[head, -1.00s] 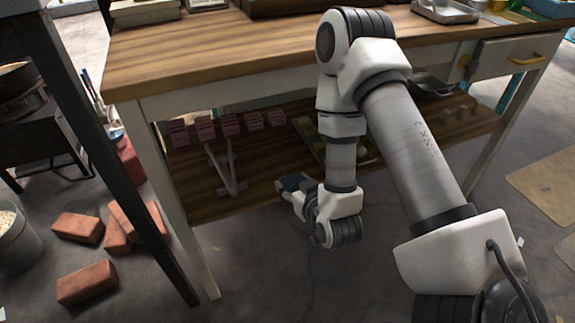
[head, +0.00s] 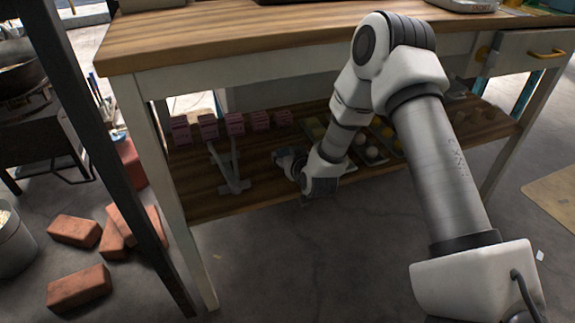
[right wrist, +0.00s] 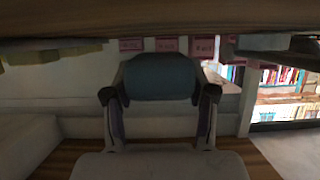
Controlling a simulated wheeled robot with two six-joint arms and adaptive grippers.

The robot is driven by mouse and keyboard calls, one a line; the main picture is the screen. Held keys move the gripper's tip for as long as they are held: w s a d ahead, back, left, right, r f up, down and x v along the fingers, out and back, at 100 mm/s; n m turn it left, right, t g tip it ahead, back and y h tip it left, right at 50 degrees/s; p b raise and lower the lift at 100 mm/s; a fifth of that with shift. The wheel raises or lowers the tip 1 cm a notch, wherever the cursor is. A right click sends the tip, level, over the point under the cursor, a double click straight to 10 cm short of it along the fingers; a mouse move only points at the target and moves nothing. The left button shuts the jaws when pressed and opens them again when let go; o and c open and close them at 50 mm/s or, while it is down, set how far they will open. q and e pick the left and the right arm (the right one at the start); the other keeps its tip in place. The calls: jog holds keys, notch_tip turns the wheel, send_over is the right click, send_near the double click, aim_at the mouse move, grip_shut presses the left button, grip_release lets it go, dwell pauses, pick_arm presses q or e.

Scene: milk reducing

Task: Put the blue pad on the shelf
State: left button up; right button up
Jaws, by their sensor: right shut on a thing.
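The blue pad (right wrist: 160,77) is held between the two fingers of my right gripper (right wrist: 160,94) in the right wrist view, one finger on each side of it. In the head view my right gripper (head: 283,162) is at the lower wooden shelf (head: 205,205) under the table, right of a grey V-shaped stand. The pad is too dark and small to make out clearly there. I cannot tell whether it touches the shelf. My left gripper is not in view.
Several pink boxes (head: 207,126) stand in a row at the shelf's back left, with a grey V-shaped stand (head: 231,168) before them. Trays with round items (head: 372,152) lie right of my gripper. The wooden tabletop (head: 230,45) overhangs the shelf. Bricks (head: 80,287) lie on the floor at left.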

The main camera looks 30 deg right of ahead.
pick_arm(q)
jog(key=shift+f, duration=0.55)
pick_arm(e)
notch_tip(320, 180, down, 2)
jog(key=shift+f, duration=0.15)
jog(key=o, duration=1)
jog(key=shift+o, duration=0.2)
